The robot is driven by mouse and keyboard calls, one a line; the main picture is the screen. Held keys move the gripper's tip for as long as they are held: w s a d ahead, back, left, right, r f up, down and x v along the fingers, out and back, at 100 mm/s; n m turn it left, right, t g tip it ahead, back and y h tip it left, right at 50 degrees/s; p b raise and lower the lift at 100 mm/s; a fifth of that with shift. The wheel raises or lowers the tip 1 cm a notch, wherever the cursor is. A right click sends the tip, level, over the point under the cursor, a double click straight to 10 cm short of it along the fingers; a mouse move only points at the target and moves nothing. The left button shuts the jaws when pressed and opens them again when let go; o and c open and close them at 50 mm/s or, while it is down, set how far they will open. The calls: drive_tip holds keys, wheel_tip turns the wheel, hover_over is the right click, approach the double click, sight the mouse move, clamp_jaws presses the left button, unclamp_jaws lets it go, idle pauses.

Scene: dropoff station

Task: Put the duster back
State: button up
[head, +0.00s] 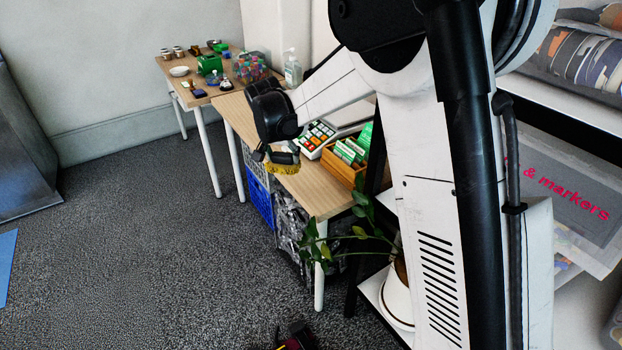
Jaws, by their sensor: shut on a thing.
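My gripper (276,156) is near the middle of the head view, over the front edge of the wooden desk (308,190). It is shut on a small yellow thing, which looks like the duster (283,169). The duster's yellow underside shows just below the fingers. Its upper part is hidden by the fingers. I cannot tell whether it touches the desk or is held above it.
A calculator or till (317,138) and a wooden box of green cards (345,160) stand on the desk. A farther table (174,68) holds small items. A sanitizer bottle (292,70) stands behind. A plant (352,235) is at the near end. Carpet lies open to the left.

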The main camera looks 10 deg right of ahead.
drive_tip(key=w+d+f, duration=0.1)
drive_tip(key=d+f, duration=0.1)
drive_tip(key=d, duration=0.1)
drive_tip(key=w+d+f+b, duration=0.1)
drive_tip(key=w+d+f, duration=0.1)
drive_tip(key=d, duration=0.1)
drive_tip(key=w+d+f, duration=0.1)
drive_tip(key=d+f, duration=0.1)
drive_tip(key=d, duration=0.1)
drive_tip(key=shift+w+d+f, duration=0.2)
drive_tip(key=shift+d+f, duration=0.05)
drive_tip(key=shift+d, duration=0.1)
drive_tip(key=shift+f+b, duration=0.55)
drive_tip(key=shift+f, duration=1.45)
drive_tip(key=shift+f, duration=0.1)
drive_tip(key=o, duration=1)
